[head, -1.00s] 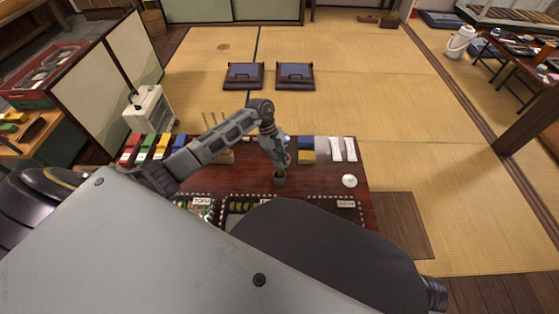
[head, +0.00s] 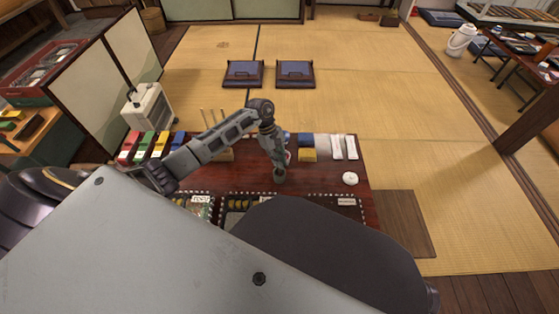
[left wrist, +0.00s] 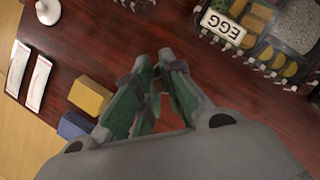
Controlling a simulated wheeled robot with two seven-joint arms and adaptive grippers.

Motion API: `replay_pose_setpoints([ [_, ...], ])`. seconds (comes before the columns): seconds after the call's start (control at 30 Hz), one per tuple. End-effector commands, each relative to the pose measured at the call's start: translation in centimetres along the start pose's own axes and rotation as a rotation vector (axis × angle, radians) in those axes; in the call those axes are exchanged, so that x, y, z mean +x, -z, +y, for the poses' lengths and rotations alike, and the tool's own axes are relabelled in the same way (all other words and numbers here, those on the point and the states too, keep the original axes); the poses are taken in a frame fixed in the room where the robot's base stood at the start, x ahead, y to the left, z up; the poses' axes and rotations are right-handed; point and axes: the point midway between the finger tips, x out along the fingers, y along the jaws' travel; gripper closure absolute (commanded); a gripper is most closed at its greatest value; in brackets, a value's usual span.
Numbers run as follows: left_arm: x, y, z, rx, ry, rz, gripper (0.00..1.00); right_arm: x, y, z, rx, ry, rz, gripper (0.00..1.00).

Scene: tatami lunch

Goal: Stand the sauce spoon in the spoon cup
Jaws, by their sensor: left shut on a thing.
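My left gripper (head: 279,174) points down over the dark red table, near its middle. In the left wrist view its two green-padded fingers (left wrist: 160,60) come together at the tips. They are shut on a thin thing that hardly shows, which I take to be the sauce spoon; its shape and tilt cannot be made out. A small dark grey form sits at the fingertips in the head view; I cannot tell whether it is the spoon cup or part of the gripper. My right gripper is not in view.
A topping case with an EGG label (left wrist: 226,27) stands close to the fingers. A yellow block (left wrist: 89,96), a blue block (left wrist: 75,125), white packets (head: 351,147) and a white round pot (head: 349,178) lie on the table (head: 325,180). My grey body hides the near side.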

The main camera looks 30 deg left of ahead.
Motion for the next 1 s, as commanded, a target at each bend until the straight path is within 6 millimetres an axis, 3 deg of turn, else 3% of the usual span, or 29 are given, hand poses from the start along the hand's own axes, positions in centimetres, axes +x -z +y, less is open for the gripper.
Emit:
replay_pose_setpoints([
  [0.13,0.0,0.0,0.0,0.0,0.0,0.0,0.99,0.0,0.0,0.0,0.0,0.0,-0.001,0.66],
  [0.17,0.0,0.0,0.0,0.0,0.0,0.0,0.87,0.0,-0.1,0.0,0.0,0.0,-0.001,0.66],
  [0.33,0.0,0.0,0.0,0.0,0.0,0.0,0.65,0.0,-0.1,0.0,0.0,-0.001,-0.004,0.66],
  [0.77,-0.3,0.0,0.0,0.0,-0.001,0.001,0.65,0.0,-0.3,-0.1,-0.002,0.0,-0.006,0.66],
  [1.0,-2.1,0.1,0.0,0.0,-0.002,0.002,0.65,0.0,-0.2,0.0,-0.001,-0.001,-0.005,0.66],
])
